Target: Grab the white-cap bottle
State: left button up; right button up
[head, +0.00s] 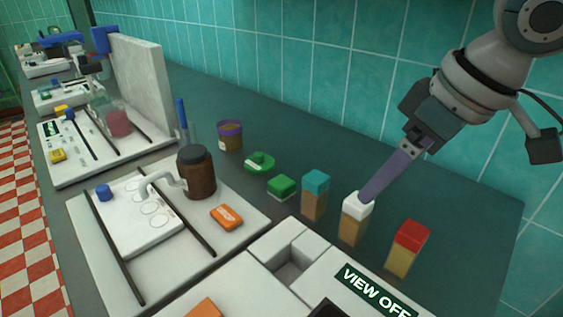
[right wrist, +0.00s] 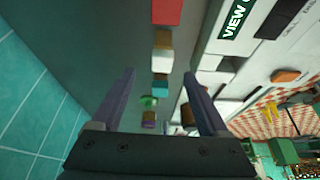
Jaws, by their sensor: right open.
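The white-cap bottle (head: 353,228) stands upright on the dark counter, with a white block-like cap and a tan-brown body. It is between a teal-cap bottle (head: 315,196) and a red-cap bottle (head: 407,249). My right gripper (head: 366,196) comes from the upper right, with its purple finger overlapping the white cap's upper edge in the head view; I cannot tell if it touches. In the right wrist view my right gripper (right wrist: 160,73) is open and empty, and the white-cap bottle (right wrist: 161,62) shows beyond the gap between its fingers. My left gripper is not in view.
A green-lidded container (head: 281,187), a green dish (head: 259,162), a purple-lidded jar (head: 230,135) and a brown jar (head: 197,175) stand farther left. A white unit with a "VIEW OFF" label (head: 375,291) lies in front. The tiled wall (head: 330,70) rises behind.

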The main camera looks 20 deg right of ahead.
aim_at(359, 202)
jog(key=x, duration=0.3)
jog(key=b+x, duration=0.1)
jog(key=x, duration=0.3)
jog(key=shift+w+a+f, duration=0.1)
jog(key=shift+a+f, duration=0.05)
jog(key=shift+a, duration=0.1)
jog(key=shift+c, duration=0.2)
grip_shut()
